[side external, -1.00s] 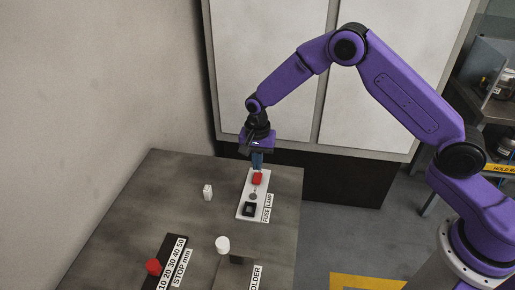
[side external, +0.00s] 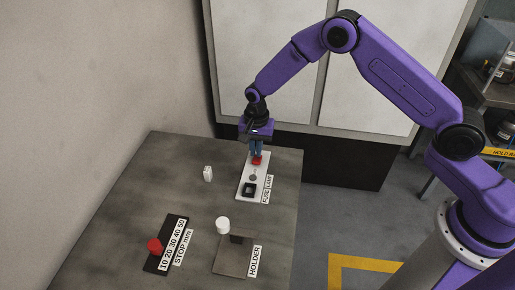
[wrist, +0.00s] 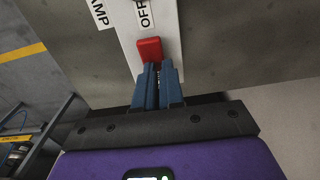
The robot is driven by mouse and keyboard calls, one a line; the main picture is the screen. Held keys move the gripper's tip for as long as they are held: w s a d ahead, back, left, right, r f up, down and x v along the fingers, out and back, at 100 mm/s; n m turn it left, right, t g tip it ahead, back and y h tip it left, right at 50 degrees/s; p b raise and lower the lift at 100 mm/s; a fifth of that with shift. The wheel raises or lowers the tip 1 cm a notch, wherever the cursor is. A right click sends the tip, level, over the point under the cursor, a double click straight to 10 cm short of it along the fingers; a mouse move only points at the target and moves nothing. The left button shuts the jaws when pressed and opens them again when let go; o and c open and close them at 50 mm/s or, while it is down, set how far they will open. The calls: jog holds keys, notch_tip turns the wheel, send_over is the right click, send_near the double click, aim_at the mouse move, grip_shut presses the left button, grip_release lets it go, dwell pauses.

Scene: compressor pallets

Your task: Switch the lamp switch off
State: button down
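The lamp switch is a red block (side external: 257,160) on the far end of a white panel (side external: 246,192) marked FUSE and LAMP. In the wrist view the red switch (wrist: 149,49) lies just beyond my fingertips, beside an OFF label (wrist: 146,14). My gripper (side external: 256,152) points down above the switch. Its blue fingers (wrist: 159,68) are close together, with only a narrow gap and nothing seen held. The fingertips are at the near edge of the switch in the wrist view; I cannot tell whether they touch it.
A black square part (side external: 249,190) is on the panel's near end. A small white block (side external: 208,173) stands to the left. A white round cap (side external: 222,225) stands by the HOLDER plate (side external: 232,262). A red knob (side external: 155,246) sits on the STOP scale (side external: 178,230).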

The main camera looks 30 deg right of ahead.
jog(key=shift+s+d+f, duration=0.25)
jog(key=shift+s+f, duration=0.1)
jog(key=shift+f, duration=0.1)
jog(key=shift+s+a+r, duration=0.15)
jog(key=shift+s+a, duration=0.5)
jog(key=shift+a, duration=0.15)
notch_tip(320, 180, up, 15)
jog(key=w, duration=0.1)
jog(key=shift+d, duration=0.35)
jog(key=shift+f, duration=0.2)
